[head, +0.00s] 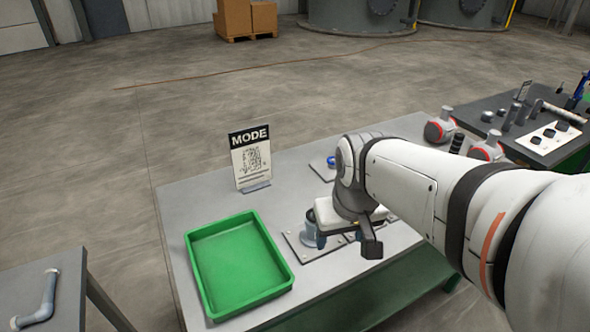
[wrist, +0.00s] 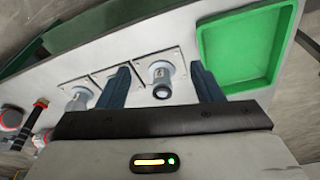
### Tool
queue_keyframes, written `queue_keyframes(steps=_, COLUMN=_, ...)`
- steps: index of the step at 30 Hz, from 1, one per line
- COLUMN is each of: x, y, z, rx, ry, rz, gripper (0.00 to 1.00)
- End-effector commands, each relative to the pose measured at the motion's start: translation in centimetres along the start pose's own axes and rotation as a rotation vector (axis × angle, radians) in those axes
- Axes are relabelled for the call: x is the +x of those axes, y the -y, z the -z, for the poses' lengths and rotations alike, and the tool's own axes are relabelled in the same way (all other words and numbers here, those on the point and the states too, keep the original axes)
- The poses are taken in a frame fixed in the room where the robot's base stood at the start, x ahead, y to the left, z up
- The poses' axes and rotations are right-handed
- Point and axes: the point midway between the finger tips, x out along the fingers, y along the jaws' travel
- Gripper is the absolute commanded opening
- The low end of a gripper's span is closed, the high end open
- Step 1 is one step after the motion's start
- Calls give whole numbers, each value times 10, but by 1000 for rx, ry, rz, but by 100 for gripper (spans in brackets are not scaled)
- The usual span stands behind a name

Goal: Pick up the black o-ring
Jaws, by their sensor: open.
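In the wrist view, a grey fitting (wrist: 161,72) stands on a square plate, between my gripper's fingers. A dark ring (wrist: 161,93) shows at its near end; it may be the black o-ring, but the picture is too small to be sure. My gripper (wrist: 164,84) is open, one dark blue finger on each side of the fitting, with nothing visibly held. In the head view my gripper (head: 339,237) is low over the plates on the table, and my arm hides part of them.
A green tray (head: 200,292) lies left of my gripper, and it also shows in the wrist view (wrist: 290,30). A MODE sign (head: 250,160) stands behind it. Another fitting (wrist: 78,98) stands on a plate at left. Red-and-white parts (head: 438,128) sit at the table's right end.

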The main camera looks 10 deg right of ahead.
Motion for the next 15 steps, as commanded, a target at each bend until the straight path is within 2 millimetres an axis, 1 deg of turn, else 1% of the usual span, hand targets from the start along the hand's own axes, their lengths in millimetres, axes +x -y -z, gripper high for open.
queue_keyframes(steps=1, x=-1, y=-2, z=18, rx=-17, ry=24, rz=1, gripper=64)
queue_keyframes(steps=4, x=5, y=-5, z=54, rx=-67, ry=68, rz=5, gripper=72)
queue_keyframes(steps=6, x=13, y=-8, z=80, rx=-103, ry=98, rz=10, gripper=72)
queue_keyframes(steps=9, x=27, y=-10, z=112, rx=-153, ry=138, rz=18, gripper=72)
queue_keyframes(steps=12, x=44, y=-12, z=138, rx=-195, ry=172, rz=26, gripper=72)
queue_keyframes(steps=15, x=58, y=-14, z=156, rx=-227, ry=195, rz=33, gripper=72)
